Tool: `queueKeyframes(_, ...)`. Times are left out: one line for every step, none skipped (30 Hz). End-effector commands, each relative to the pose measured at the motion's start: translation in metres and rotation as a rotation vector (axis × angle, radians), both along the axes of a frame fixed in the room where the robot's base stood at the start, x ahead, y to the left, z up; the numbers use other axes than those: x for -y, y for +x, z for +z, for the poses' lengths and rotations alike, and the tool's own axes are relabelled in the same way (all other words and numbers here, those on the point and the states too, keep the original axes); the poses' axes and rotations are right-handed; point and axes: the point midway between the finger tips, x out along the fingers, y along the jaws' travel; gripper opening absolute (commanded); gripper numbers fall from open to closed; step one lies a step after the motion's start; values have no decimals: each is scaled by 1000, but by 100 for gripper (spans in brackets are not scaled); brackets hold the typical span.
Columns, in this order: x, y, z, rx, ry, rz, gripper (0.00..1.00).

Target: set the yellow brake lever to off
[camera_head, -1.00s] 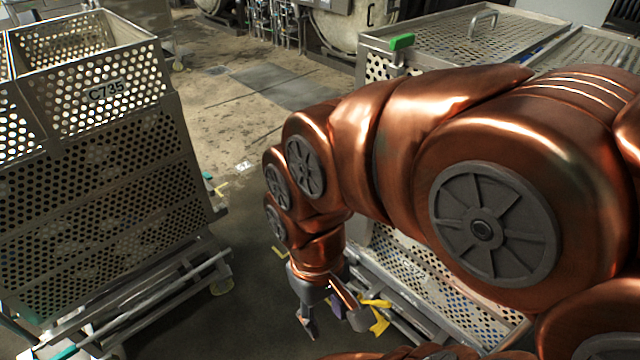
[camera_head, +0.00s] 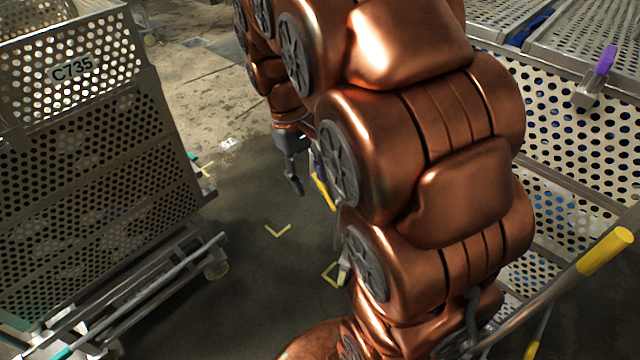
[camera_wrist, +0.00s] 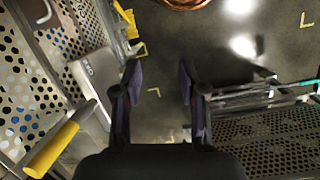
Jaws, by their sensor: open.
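My gripper (camera_head: 291,180) hangs low over the floor between two perforated carts. In the wrist view its two dark fingers (camera_wrist: 160,80) are spread apart, with only floor between them. A slim yellow lever-like part (camera_head: 323,190) shows just right of the gripper in the head view, partly hidden by my arm. Yellow parts (camera_wrist: 128,20) also show beyond the left finger in the wrist view, apart from it. A thicker yellow grip (camera_head: 605,252) on a metal bar sits at the right cart; it shows at lower left in the wrist view (camera_wrist: 50,150). I cannot tell which yellow part is the brake lever.
The left cart carries a perforated basket (camera_head: 72,120) marked C735. The right cart's perforated basket (camera_head: 560,150) has a purple-handled latch (camera_head: 606,60). Dark floor with yellow corner marks (camera_head: 278,231) lies open between them. My arm hides much of the right cart's lower frame.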

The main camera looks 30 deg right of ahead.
Motion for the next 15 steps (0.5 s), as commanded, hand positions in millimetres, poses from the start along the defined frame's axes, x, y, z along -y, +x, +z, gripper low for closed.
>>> queueKeyframes(8,14,-7,-8,-5,2,42)
queueKeyframes(12,21,-9,-13,-7,5,42)
queueKeyframes(17,30,-13,-21,-9,9,42)
queueKeyframes(21,37,-15,-26,-12,11,42)
queueKeyframes(25,44,-18,-30,-13,15,42)
queueKeyframes(31,53,-22,-36,-15,19,42)
queueKeyframes(35,60,-26,-42,-16,23,42)
queueKeyframes(39,68,-29,-44,-18,27,42)
queueKeyframes(44,77,-33,-49,-20,33,42)
queueKeyframes(48,83,-38,-54,-19,37,42)
queueKeyframes(52,90,-42,-59,-20,41,42)
queueKeyframes(58,99,-47,-63,-22,48,42)
queueKeyframes(62,104,-51,-68,-22,52,42)
queueKeyframes(66,110,-56,-77,-22,57,42)
queueKeyframes(71,118,-62,-82,-21,63,42)
